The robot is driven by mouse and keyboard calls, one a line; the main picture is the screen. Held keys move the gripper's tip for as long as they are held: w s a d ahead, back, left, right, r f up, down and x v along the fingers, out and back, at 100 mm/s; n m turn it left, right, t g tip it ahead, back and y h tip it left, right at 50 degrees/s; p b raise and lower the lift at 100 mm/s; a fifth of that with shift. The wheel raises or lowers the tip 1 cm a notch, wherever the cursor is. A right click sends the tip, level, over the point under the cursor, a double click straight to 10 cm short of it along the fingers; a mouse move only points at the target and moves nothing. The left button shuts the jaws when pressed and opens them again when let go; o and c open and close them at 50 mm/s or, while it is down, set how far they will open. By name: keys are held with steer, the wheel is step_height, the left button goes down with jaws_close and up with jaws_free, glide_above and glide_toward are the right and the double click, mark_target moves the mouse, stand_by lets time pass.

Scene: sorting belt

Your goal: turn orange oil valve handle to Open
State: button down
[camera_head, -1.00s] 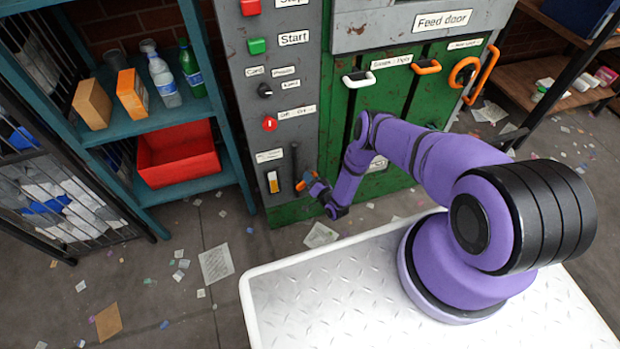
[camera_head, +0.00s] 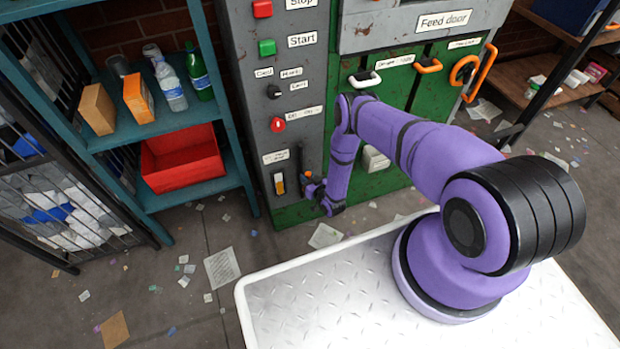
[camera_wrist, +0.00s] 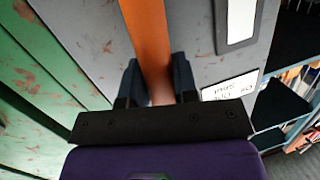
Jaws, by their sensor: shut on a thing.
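The orange oil valve handle (camera_wrist: 147,35) is a flat orange bar. It runs up out of the wrist view from between my two dark fingers. My gripper (camera_wrist: 157,85) is shut on this handle, one finger on each side. In the head view my gripper (camera_head: 312,188) is low at the front of the grey panel, and a small piece of the orange handle (camera_head: 307,177) shows beside it. The rest of the handle and its pivot are mostly hidden there. Any Open mark for the valve is too small or hidden to read.
A switch with a yellow part (camera_head: 279,184) sits just left of my gripper, under a label. A teal shelf with a red bin (camera_head: 183,170) stands left. Littered floor lies in front.

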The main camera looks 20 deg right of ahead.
steer(key=shift+a+n+h, duration=0.3)
steer(key=shift+a+n, duration=0.15)
steer(key=shift+n, duration=0.25)
steer(key=c, duration=0.9)
jaws_free()
steer(key=shift+s, duration=0.1)
steer(key=v, duration=1)
steer(key=shift+s+r, duration=0.2)
steer(key=shift+s, duration=0.1)
